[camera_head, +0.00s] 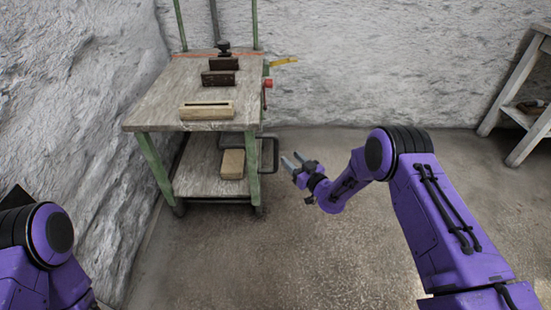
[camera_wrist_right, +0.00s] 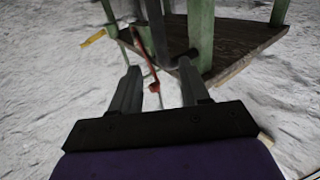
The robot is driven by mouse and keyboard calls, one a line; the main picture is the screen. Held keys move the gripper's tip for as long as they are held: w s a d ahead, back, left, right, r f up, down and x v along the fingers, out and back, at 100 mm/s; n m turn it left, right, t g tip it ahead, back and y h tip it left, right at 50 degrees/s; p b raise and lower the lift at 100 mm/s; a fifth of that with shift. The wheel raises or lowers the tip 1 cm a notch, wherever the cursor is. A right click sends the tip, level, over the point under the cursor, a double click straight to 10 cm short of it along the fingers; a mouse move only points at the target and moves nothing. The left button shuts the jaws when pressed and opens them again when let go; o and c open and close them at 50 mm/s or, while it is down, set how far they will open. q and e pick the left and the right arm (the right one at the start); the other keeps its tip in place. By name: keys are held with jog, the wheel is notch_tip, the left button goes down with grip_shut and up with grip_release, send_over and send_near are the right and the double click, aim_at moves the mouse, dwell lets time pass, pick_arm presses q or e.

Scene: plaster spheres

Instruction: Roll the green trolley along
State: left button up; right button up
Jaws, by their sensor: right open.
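The green trolley (camera_head: 149,160) stands against the rough wall at the left of the head view. It has green legs, a worn wooden top and a lower wooden shelf. A dark bar handle (camera_head: 276,156) sticks out at its right side. My right gripper (camera_head: 289,161) is open, just right of this handle; I cannot tell whether they touch. In the right wrist view the open fingers (camera_wrist_right: 160,67) point at the trolley, with a green leg (camera_wrist_right: 201,30) beyond them and nothing clearly gripped. My left gripper is out of view; only part of my left arm shows.
A wooden block (camera_head: 207,111) and a dark vise (camera_head: 220,76) sit on the trolley's top, a tan block (camera_head: 232,164) on its shelf. A red clamp part (camera_head: 267,84) juts from its right side. A wooden stand (camera_head: 513,85) is far right. The middle floor is clear.

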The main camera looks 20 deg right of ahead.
aim_at(278, 147)
jog(key=b+x, duration=0.3)
jog(key=x, duration=0.6)
jog(key=shift+w+a+f, duration=0.1)
jog(key=shift+w, duration=0.1)
jog(key=shift+w+a, duration=0.1)
jog(key=shift+w, duration=0.2)
grip_shut()
